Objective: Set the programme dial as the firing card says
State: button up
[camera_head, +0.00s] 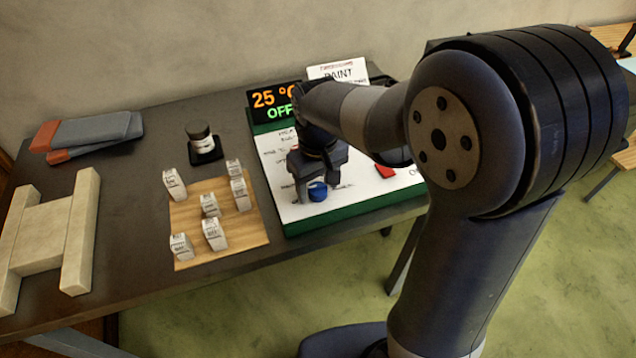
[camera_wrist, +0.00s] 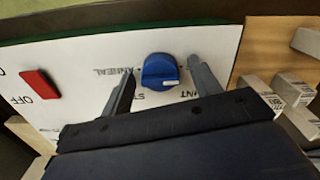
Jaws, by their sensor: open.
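The blue programme dial (camera_head: 318,191) sits on the white face of the control panel (camera_head: 350,205). In the wrist view the dial (camera_wrist: 158,70) has a white mark at its lower right, on the side of a partly hidden label ending in "NT". "ANNEAL" is to its left, and a label starting "ST" is partly covered by my gripper. My gripper (camera_head: 318,184) is open, with its fingers (camera_wrist: 160,78) on either side of the dial, apparently not touching it. The firing card (camera_head: 338,72) stands behind the panel and reads "PAINT".
A display (camera_head: 272,104) shows 25 °C and OFF. A red switch (camera_head: 385,171) is on the panel, by "OFF". Left are a wooden board (camera_head: 190,217) with several white labelled blocks, a dark jar (camera_head: 199,135), grey-red pads (camera_head: 90,130) and a pale frame (camera_head: 80,235).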

jog(key=c, duration=1)
jog(key=shift+m, duration=0.4)
jog(key=m+p, duration=0.1)
jog(key=m, duration=0.3)
jog(key=shift+m, duration=0.4)
jog(key=m+p, duration=0.1)
jog(key=m, duration=0.5)
jog(key=o, duration=1)
